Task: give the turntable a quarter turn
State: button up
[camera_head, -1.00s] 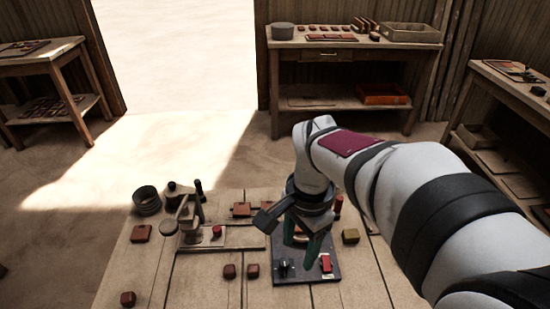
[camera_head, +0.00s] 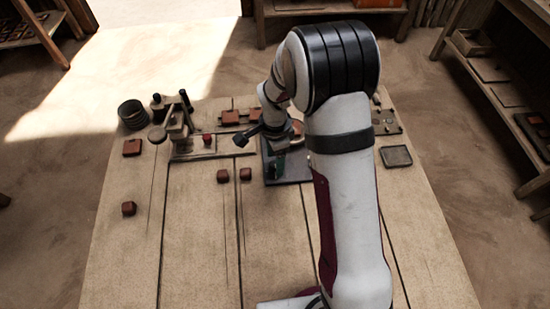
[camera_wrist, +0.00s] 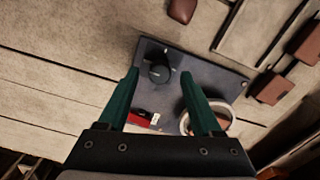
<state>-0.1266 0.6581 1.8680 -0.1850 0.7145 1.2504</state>
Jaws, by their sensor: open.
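A dark plate (camera_head: 292,169) lies on the wooden table; it fills the middle of the wrist view (camera_wrist: 205,75). A black round knob (camera_wrist: 160,72) stands on it, ahead of and between my fingertips. A pale-rimmed round piece with a reddish inside (camera_wrist: 187,122), perhaps the turntable, lies partly behind my right finger. A red switch-like block (camera_wrist: 143,119) sits on the plate nearer my palm. My gripper (camera_wrist: 159,75) is open, with green fingers pointing down over the plate. I cannot tell whether the fingers touch the knob. In the head view my arm hides much of the plate.
A lever press (camera_head: 178,128) stands left of the plate, with a dark round pot (camera_head: 132,114) behind it. Several red-brown tiles (camera_head: 222,175) lie around. A grey tray (camera_head: 396,156) lies to the right. The table's front left is mostly clear.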

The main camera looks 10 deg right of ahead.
jog(key=shift+f, duration=0.5)
grip_shut()
